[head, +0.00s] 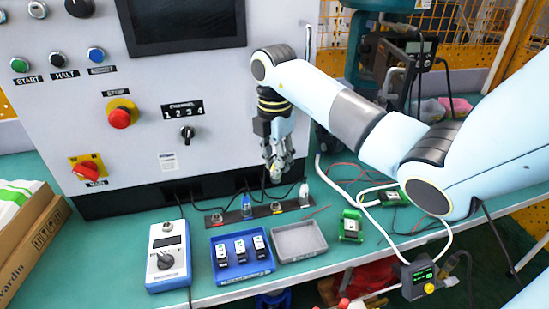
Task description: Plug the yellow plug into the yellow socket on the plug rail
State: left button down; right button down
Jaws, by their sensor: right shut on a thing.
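My right gripper (277,172) points down in front of the grey cabinet, above the plug rail. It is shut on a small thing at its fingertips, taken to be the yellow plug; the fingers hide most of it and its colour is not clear. The dark plug rail (262,211) lies on the green bench along the cabinet's foot. A blue plug (246,204) and a white plug (303,194) stand upright in it. A socket (277,208) between them, below my gripper, looks empty; its colour is too small to tell. My left gripper is out of view.
Green terminal blocks (351,226) and loose cables lie to the right. The cabinet (215,110) stands close behind.

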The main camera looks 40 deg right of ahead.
aim_at(276, 180)
jog(key=shift+f+b, duration=0.6)
jog(key=shift+f, duration=0.35)
notch_tip(276, 180, down, 4)
jog(key=b, duration=0.3)
jog(key=shift+r, duration=0.2)
jog(key=shift+f+b, duration=0.65)
jog(key=shift+f, duration=0.25)
jog(key=shift+f+p, duration=0.1)
jog(key=shift+p, duration=0.3)
jog(key=shift+f, duration=0.4)
jog(key=shift+s, duration=0.1)
dwell(0.7)
jog(key=c, duration=0.8)
grip_release()
jog(key=shift+o, duration=0.2)
